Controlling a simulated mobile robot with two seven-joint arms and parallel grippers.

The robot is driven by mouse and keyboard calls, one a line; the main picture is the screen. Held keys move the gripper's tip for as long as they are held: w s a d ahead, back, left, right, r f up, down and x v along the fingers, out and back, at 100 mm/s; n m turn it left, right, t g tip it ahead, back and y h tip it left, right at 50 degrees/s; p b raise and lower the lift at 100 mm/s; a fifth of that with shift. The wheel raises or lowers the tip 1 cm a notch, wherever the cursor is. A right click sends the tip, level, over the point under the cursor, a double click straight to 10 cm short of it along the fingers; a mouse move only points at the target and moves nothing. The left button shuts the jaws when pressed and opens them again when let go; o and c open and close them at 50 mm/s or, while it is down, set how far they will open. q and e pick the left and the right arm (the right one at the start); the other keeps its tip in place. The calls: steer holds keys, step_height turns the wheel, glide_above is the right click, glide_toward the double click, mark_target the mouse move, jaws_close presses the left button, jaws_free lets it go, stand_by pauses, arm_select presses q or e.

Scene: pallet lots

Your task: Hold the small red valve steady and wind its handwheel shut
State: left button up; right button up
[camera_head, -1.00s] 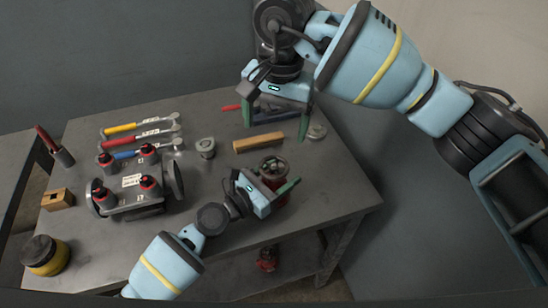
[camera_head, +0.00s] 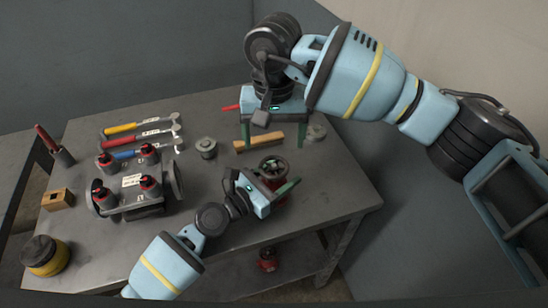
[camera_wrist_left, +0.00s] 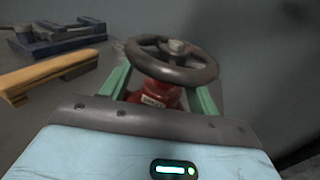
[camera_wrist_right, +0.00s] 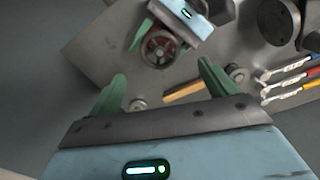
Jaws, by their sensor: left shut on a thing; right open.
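The small red valve (camera_head: 281,199) stands near the table's right front edge, with its dark handwheel (camera_head: 273,167) on top. My left gripper (camera_head: 275,190) is shut on the valve's red body, below the wheel. In the left wrist view the red body (camera_wrist_left: 155,97) sits between the green fingers, and the wheel (camera_wrist_left: 172,60) is above them. My right gripper (camera_head: 273,140) is open and empty, fingers pointing down, behind the valve. In the right wrist view the handwheel (camera_wrist_right: 160,47) lies ahead, between and beyond the open fingertips, apart from them.
A wooden block (camera_head: 258,144) lies behind the valve, close to my right gripper. Small grey round parts (camera_head: 206,149) stand nearby. A grey manifold (camera_head: 137,202) with red-topped fittings and several wrenches (camera_head: 140,127) occupy the left. Another red item (camera_head: 267,259) is on the lower shelf.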

mark_target(274, 166)
step_height(274, 166, down, 7)
steer(key=shift+r, duration=0.1)
stand_by(0.4)
steer(key=c, duration=1)
